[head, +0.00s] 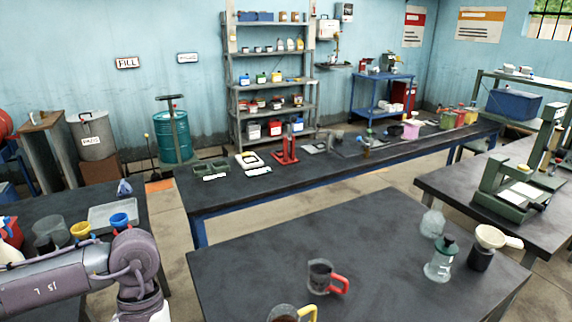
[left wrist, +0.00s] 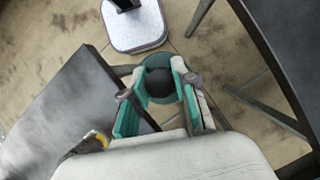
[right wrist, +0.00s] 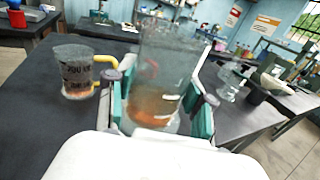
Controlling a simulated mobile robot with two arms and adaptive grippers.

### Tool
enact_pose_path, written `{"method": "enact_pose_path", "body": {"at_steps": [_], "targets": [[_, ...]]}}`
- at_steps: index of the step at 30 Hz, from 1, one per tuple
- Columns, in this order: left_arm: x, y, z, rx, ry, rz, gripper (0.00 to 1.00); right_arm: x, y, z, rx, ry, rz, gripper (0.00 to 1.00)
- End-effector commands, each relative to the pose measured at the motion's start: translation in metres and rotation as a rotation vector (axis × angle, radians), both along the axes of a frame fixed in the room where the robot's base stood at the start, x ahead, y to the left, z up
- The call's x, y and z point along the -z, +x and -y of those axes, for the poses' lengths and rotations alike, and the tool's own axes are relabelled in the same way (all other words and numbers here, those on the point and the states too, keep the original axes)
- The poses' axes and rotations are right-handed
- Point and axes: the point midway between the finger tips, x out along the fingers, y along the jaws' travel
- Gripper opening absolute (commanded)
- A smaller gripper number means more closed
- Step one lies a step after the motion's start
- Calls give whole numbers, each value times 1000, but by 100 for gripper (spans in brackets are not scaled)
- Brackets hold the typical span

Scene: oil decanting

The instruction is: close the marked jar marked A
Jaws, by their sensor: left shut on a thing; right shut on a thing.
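In the right wrist view my right gripper (right wrist: 163,88) is shut on a clear glass jar (right wrist: 158,75) with brownish-orange liquid in its lower part. No lid shows on this jar, and I cannot read its mark. In the left wrist view my left gripper (left wrist: 157,74) is shut on a round green lid (left wrist: 159,65) with a dark middle, held above the floor and apart from the jar. My left arm (head: 85,272) crosses the lower left of the head view; neither gripper shows there.
A jug with a yellow handle (right wrist: 77,75) stands left of the held jar. The table's left part is clear.

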Motion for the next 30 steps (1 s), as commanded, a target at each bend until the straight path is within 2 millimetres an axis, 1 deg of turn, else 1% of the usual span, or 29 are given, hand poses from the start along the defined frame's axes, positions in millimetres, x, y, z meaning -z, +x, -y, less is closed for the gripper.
{"method": "enact_pose_path", "body": {"at_steps": [7,11,21,27,30], "targets": [[0,0,0,-1,-1,0,10,-1,1,-2,-11,0,2,0],[0,0,0,-2,0,0,10,-2,7,-14,-73,-2,6,0],[0,0,0,-2,0,0,10,-7,36,-78,-393,-7,7,0],[0,0,0,-2,0,0,10,-10,49,-109,-548,-5,7,0],[0,0,0,-2,0,0,10,-10,54,-120,-607,-6,4,0]]}}
